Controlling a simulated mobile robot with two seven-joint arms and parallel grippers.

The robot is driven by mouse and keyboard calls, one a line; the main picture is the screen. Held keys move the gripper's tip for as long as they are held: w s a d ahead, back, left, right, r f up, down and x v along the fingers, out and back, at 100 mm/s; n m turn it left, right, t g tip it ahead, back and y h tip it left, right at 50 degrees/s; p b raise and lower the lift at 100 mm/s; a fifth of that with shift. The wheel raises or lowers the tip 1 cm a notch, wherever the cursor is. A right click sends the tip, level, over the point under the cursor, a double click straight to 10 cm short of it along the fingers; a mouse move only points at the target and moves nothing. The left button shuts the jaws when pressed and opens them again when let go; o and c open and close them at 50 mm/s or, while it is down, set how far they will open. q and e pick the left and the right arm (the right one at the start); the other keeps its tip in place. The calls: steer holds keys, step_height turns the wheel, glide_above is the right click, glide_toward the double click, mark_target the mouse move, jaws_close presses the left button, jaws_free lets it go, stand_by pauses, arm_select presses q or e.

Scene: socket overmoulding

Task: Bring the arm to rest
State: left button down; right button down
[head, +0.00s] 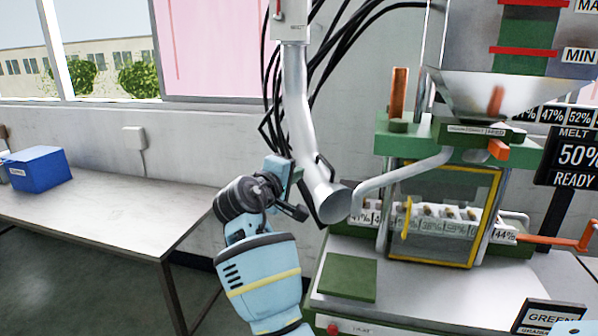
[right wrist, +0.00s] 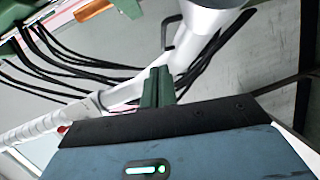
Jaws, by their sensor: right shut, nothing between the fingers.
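My right arm rises from the bottom middle of the head view. Its gripper (head: 281,172) is beside the silver duct (head: 299,110), left of the duct's flared mouth. In the right wrist view the two green fingers (right wrist: 158,82) are together with nothing between them, and the silver duct (right wrist: 197,52) shows behind them. I cannot tell whether the gripper touches the duct. My left gripper is not in view.
Black cables (head: 335,50) hang behind the duct. A green moulding machine (head: 440,135) with a yellow-framed window stands at right, with an orange-handled lever (head: 560,241). A green pad (head: 347,279) lies on its bench. At left, a table (head: 110,205) holds a blue box (head: 40,172).

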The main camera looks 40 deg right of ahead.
steer(key=shift+f, duration=0.1)
stand_by(0.3)
steer(key=s+a+f+n+t+y, duration=0.2)
steer(key=f+y, duration=0.1)
steer(key=f, duration=1)
steer(key=s+a+f+n+t+y, duration=0.1)
steer(key=s+a+f+y, duration=0.15)
steer(key=f, duration=1.05)
steer(key=s+a+f+y, duration=0.2)
steer(key=s+f+y, duration=0.1)
steer(key=s+f, duration=0.35)
steer(key=s+a+f+y, duration=0.3)
steer(key=s+f, duration=0.3)
steer(key=f, duration=0.1)
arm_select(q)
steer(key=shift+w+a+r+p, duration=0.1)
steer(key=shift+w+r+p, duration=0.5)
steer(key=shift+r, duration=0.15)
arm_select(e)
steer(key=s+a+f+m+g+y, duration=0.1)
steer(key=s+a+f, duration=0.3)
steer(key=s, duration=0.8)
steer(key=s+a+f+m+y, duration=0.3)
steer(key=s+a+f+y, duration=0.1)
steer(key=s, duration=0.9)
steer(key=shift+s+m+g, duration=0.2)
steer(key=shift+m+g, duration=0.2)
steer(key=shift+s+d+f, duration=0.1)
steer(key=shift+d, duration=0.05)
